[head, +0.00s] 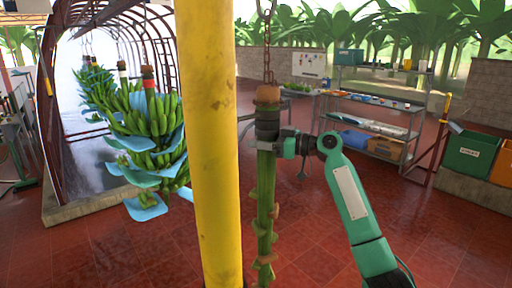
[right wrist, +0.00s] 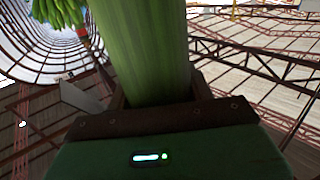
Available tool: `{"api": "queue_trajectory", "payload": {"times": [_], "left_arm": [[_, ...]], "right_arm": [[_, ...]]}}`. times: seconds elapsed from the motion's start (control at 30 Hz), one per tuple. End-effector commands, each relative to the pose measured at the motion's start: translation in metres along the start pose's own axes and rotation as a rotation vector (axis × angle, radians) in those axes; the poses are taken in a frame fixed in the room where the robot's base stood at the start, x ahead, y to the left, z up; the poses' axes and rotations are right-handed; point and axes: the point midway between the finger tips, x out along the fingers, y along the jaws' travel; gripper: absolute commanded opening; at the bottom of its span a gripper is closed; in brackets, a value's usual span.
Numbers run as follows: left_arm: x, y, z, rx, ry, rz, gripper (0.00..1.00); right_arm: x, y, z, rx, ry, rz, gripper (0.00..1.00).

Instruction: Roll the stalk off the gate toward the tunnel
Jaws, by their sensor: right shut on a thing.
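A bare green stalk (head: 264,190) with stubs along its lower part hangs upright from a rusty chain (head: 267,50), just right of the yellow post. My right gripper (head: 268,143) is shut on the stalk near its top, below the dark collar. In the right wrist view the stalk (right wrist: 145,50) rises between the jaws (right wrist: 150,108). The tunnel (head: 100,30), an arched frame, stands at the back left with banana bunches (head: 150,125) hanging at its mouth. I cannot pick out the gate. My left gripper is not in view.
The yellow post (head: 208,150) stands close in front, between the stalk and the bunches. Red tiled floor (head: 310,225) lies open around the stalk.

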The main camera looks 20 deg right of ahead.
Motion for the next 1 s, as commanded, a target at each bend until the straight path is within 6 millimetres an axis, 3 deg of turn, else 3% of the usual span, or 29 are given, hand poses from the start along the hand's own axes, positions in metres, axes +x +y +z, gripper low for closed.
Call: {"api": "queue_trajectory", "payload": {"times": [0.13, 0.3, 0.33, 0.43, 0.77, 1.0], "left_arm": [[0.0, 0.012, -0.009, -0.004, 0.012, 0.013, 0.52], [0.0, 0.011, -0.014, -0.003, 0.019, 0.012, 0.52], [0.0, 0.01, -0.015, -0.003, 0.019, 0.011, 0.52], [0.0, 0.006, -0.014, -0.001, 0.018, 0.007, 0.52], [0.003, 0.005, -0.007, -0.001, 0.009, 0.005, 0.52], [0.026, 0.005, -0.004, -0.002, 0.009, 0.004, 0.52]], "right_arm": [[0.0, -0.001, -0.002, -0.001, 0.003, 0.001, 0.12], [0.0, -0.001, -0.002, -0.001, 0.004, 0.001, 0.12], [0.0, -0.001, -0.002, -0.001, 0.004, 0.001, 0.56], [0.0, 0.0, -0.002, 0.0, 0.003, 0.001, 0.73], [-0.003, 0.0, 0.0, 0.0, 0.003, 0.001, 0.73], [-0.038, 0.0, 0.005, -0.002, 0.002, 0.004, 0.73]]}}
